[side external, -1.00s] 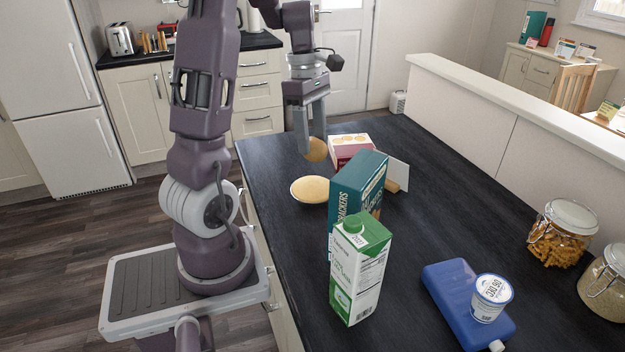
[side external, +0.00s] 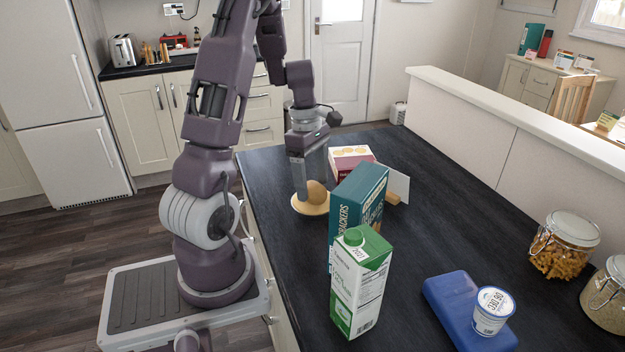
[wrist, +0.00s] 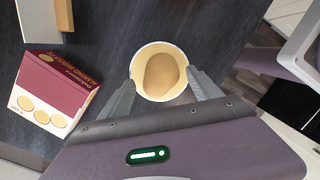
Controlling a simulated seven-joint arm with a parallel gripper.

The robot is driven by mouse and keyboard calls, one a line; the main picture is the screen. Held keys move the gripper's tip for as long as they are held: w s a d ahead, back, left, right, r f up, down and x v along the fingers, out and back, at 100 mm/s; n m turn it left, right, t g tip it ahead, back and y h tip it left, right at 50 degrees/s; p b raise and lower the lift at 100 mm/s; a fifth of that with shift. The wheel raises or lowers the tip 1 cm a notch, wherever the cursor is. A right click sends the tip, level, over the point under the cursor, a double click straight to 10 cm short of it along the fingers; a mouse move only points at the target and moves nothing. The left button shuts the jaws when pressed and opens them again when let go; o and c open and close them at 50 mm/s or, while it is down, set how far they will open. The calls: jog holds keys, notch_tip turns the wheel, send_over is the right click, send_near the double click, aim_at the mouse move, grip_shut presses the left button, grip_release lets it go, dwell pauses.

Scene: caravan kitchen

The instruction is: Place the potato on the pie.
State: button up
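The potato (side external: 316,192) is brown and oval and rests on top of the pie, as far as I can see. The pie (side external: 301,209) is round and pale with a light rim, on the dark counter. My gripper (side external: 310,192) points down at the pie with its fingers around the potato. In the wrist view, the potato (wrist: 161,74) sits within the pie's rim (wrist: 139,63). The fingertips of my gripper (wrist: 161,76) stand on either side of it, with visible gaps, so the gripper looks open. Part of the pie is hidden under the potato and fingers.
A red and white box (side external: 350,157) stands just behind and right of the pie. A teal crackers box (side external: 358,205) and a green-and-white carton (side external: 359,285) stand nearer the camera. A blue container (side external: 455,300) with a white tub (side external: 492,311) lies farther right. The counter's middle right is clear.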

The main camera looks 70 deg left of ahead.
aim_at(310, 182)
notch_tip(310, 182, up, 12)
jog(key=a+r, duration=0.1)
jog(key=s+d+r+m+t+y, duration=0.1)
jog(key=d+r+m, duration=0.1)
jog(key=d+m, duration=0.55)
jog(key=s+d+r+m+t, duration=0.1)
jog(key=d+r+m, duration=0.2)
jog(key=d+m, duration=0.45)
jog(key=s+d+f+m+t, duration=0.1)
jog(key=s+d+m+t, duration=0.2)
jog(key=s+d+m, duration=0.4)
jog(key=d+m, duration=0.3)
jog(key=m, duration=0.1)
jog(key=shift+s+d+f+y, duration=0.15)
jog(key=shift+s+f+y, duration=0.1)
jog(key=shift+f+y, duration=0.15)
